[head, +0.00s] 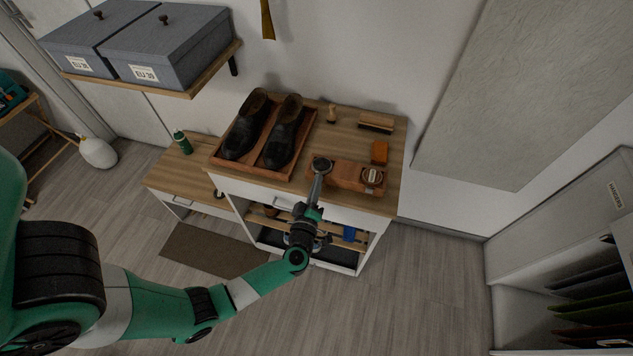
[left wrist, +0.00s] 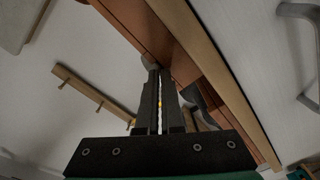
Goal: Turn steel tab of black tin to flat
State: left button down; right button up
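A small round dark tin (head: 322,163) with a greyish top stands at the left end of a reddish-brown tray on the cabinet top. The steel tab is too small or hidden to make out. My right gripper is out of view.
A shoe tray (head: 222,158) with two dark shoes stands to the left on the cabinet top. A brush (head: 376,122), a small wooden item (head: 332,113) and an orange block (head: 380,152) lie behind the tins. A shelf with grey boxes (head: 170,50) hangs upper left.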

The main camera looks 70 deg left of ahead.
pick_arm(q)
jog(key=n, duration=0.3)
jog(key=shift+r+n+p, duration=0.1)
jog(key=shift+n+p, duration=0.25)
jog(key=shift+n, duration=1.85)
jog(key=c, duration=1)
grip_release()
jog(key=shift+c, duration=0.2)
jog(key=shift+d, duration=0.1)
jog(key=shift+s+d+r+p, duration=0.1)
jog(key=shift+s+d+p, duration=0.1)
jog(key=shift+d+p, duration=0.2)
jog(key=p+v, duration=0.2)
jog(key=v, duration=0.8)
jog(key=shift+s+d, duration=0.2)
